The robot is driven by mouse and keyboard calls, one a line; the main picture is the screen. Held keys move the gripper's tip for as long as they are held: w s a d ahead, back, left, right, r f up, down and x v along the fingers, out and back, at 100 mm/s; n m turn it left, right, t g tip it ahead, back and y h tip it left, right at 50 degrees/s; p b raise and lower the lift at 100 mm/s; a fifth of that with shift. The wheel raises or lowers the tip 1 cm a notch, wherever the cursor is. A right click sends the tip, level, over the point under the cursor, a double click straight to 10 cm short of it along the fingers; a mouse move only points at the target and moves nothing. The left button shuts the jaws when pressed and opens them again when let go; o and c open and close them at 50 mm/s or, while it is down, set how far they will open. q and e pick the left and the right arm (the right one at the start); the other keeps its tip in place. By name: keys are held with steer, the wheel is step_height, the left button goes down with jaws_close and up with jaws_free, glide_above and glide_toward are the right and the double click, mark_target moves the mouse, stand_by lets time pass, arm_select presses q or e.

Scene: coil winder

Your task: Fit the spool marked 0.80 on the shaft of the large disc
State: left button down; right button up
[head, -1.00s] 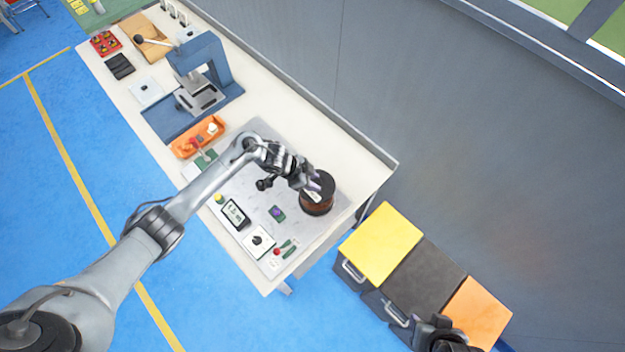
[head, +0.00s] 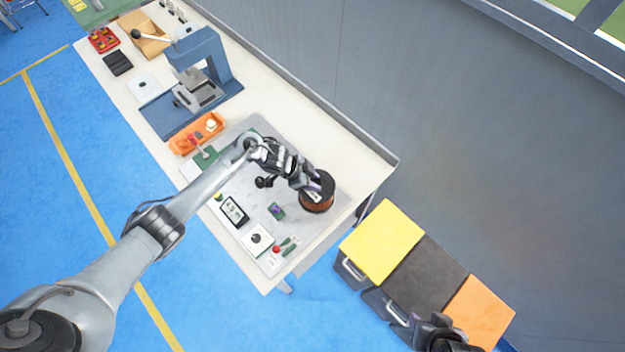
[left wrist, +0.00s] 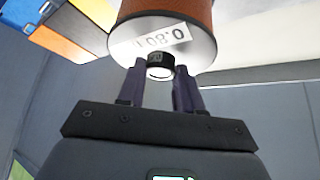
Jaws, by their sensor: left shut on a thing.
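The spool marked 0.80 (left wrist: 195,45) has copper-brown winding and a pale flange with the label upside down in the left wrist view. It also shows in the head view (head: 317,197) as a dark-topped spool over the right end of the grey plate on the bench. My left gripper (left wrist: 159,75) is shut on the small black hub at the middle of the flange. In the head view my left gripper (head: 311,184) reaches over the spool's top. The large disc and its shaft cannot be made out. My right gripper (head: 442,335) shows only partly at the bottom edge.
The grey plate holds a small display (head: 233,211), a white box with a black knob (head: 257,239) and a purple-topped part (head: 277,211). An orange tray (head: 183,146) and blue press (head: 212,62) stand farther left. Yellow, black and orange bins (head: 383,243) stand off the bench's right end.

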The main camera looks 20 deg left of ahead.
arm_select(q)
steer(key=shift+w, duration=0.15)
steer(key=c, duration=0.7)
jaws_free()
steer(key=shift+o, duration=0.2)
steer(key=shift+s+f, duration=0.2)
steer(key=shift+f, duration=0.1)
steer(key=v, duration=1.1)
steer(key=shift+w+r, duration=0.15)
steer(key=shift+w, duration=0.05)
steer(key=shift+s+d, duration=0.1)
